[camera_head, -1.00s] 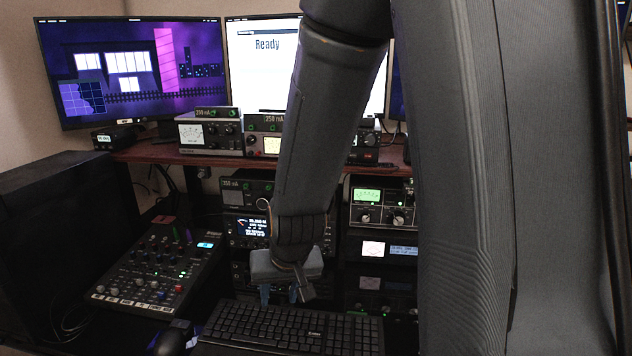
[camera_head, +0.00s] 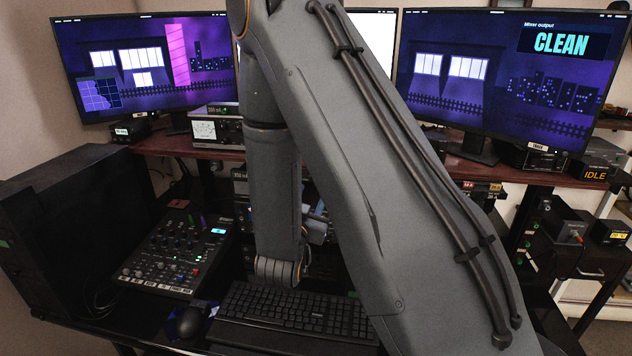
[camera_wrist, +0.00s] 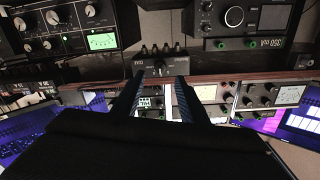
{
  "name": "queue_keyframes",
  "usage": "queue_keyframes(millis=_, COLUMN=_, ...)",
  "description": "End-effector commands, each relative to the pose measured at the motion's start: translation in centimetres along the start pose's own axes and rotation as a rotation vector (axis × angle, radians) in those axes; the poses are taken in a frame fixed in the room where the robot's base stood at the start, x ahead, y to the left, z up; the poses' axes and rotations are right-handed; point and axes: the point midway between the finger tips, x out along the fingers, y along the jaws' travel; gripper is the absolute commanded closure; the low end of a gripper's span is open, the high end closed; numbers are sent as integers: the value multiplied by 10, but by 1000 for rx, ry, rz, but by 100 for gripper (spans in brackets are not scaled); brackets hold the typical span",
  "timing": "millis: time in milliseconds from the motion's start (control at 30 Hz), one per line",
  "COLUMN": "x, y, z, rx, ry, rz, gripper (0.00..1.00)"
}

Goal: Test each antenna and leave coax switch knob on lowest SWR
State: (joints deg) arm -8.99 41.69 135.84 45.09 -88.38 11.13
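My gripper (camera_wrist: 157,82) is open and empty in the wrist view, its two dark blue-grey fingers spread apart. Just beyond the fingertips is a small black box (camera_wrist: 152,62) with a pale-marked knob and several small posts. I cannot tell for sure whether it is the coax switch. A black unit with a green-lit meter (camera_wrist: 102,41) and several knobs stands upper left; its scale is too small to read. A unit with a large round knob (camera_wrist: 233,16) is at upper right. In the head view my arm hides most of the radio stack and nearly all of the gripper.
A mixer (camera_head: 175,252), a keyboard (camera_head: 290,308) and a mouse (camera_head: 190,322) lie on the desk. A black case (camera_head: 75,225) stands at left. The right monitor (camera_head: 500,85) reads "CLEAN". Boxes on the red-brown shelf (camera_head: 520,178) include one reading "IDLE".

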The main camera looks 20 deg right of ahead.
Motion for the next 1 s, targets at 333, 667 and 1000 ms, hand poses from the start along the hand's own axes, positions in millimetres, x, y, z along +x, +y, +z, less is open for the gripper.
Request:
queue_keyframes(millis=333, x=52, y=0, z=-2, rx=1, ry=-2, rz=2, gripper=61)
queue_keyframes(millis=667, x=70, y=0, z=0, rx=0, ry=-2, rz=0, gripper=61)
queue_keyframes(millis=1000, x=69, y=0, z=0, rx=0, ry=-2, rz=0, gripper=91)
